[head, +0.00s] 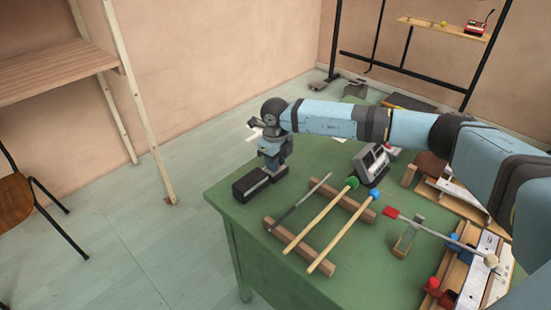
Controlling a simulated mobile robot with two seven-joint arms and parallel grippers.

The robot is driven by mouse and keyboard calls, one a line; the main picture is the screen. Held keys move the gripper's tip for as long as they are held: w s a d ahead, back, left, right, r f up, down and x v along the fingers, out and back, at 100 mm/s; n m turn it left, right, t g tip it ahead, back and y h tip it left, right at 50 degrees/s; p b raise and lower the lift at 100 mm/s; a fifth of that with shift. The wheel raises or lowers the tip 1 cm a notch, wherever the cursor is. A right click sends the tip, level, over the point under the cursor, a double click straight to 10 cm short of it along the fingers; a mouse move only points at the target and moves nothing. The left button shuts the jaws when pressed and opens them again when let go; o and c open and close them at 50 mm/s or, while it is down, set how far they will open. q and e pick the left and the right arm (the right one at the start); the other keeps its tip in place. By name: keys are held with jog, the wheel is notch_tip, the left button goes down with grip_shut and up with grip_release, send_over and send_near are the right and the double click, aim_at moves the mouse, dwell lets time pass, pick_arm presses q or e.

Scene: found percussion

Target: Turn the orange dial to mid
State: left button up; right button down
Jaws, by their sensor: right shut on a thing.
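My right gripper (272,171) points down at the right end of a low black box (250,186) on the left corner of the green table. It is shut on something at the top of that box. The fingers and wrist cover what they hold, and I see no orange dial in the open. My left gripper is not in view.
Sticks with a green (352,182) and a blue (375,193) ball end lie across wooden rails (286,247), beside a dark rod. A grey device (371,163) stands behind them. A xylophone-like instrument (468,279) is at the right.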

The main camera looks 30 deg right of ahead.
jog(key=shift+m, duration=0.5)
jog(key=c, duration=1)
grip_release()
jog(key=shift+o, duration=0.2)
jog(key=shift+r, duration=0.1)
pick_arm(q)
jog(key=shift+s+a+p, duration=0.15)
jog(key=shift+p, duration=0.75)
pick_arm(e)
notch_tip(320, 180, up, 14)
jog(key=shift+f, duration=0.2)
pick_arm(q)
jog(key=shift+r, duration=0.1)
